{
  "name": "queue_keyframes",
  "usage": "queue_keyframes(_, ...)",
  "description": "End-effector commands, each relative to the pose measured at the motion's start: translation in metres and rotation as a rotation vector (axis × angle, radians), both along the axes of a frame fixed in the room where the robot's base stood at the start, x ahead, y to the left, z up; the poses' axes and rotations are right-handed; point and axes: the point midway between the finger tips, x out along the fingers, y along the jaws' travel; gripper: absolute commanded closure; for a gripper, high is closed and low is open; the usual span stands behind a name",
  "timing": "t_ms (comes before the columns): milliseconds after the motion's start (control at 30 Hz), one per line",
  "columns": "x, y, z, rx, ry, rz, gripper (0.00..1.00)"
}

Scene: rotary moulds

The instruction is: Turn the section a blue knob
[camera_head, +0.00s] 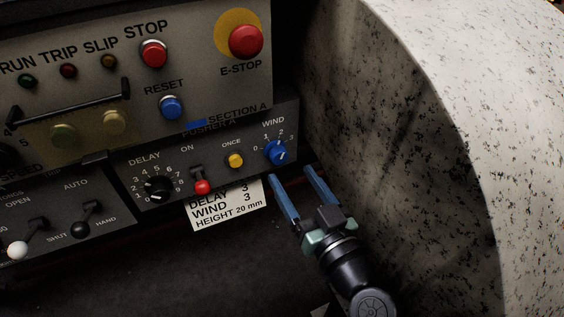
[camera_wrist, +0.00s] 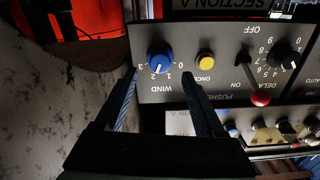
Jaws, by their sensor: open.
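The blue WIND knob (camera_head: 276,152) is at the right end of the black Section A pusher panel (camera_head: 226,186), with a scale from 0 to 3. Its white pointer line seems to face near 2 in the wrist view, but I cannot tell exactly. My gripper (camera_head: 291,174) is open, its two blue fingers just below and in front of the knob, pointing at the panel. In the wrist view the knob (camera_wrist: 160,57) shows upside down, between and beyond the fingertips (camera_wrist: 160,73). The fingers appear apart from it and hold nothing.
A yellow ONCE button (camera_head: 236,160), a red-tipped ON lever (camera_head: 202,187) and a black DELAY knob (camera_head: 157,189) sit left of the knob. A card (camera_head: 228,208) below reads DELAY 3, WIND 3. A large speckled pale drum (camera_head: 490,120) stands close on the right.

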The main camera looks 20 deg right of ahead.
Motion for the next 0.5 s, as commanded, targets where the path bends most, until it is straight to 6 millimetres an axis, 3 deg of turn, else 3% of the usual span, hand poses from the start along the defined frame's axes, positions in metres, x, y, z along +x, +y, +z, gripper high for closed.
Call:
queue_keyframes(200,0.039,0.002,-0.001,-0.001,-0.002,0.002,0.29)
queue_keyframes(500,0.057,0.002,0.000,0.000,0.000,0.001,0.29)
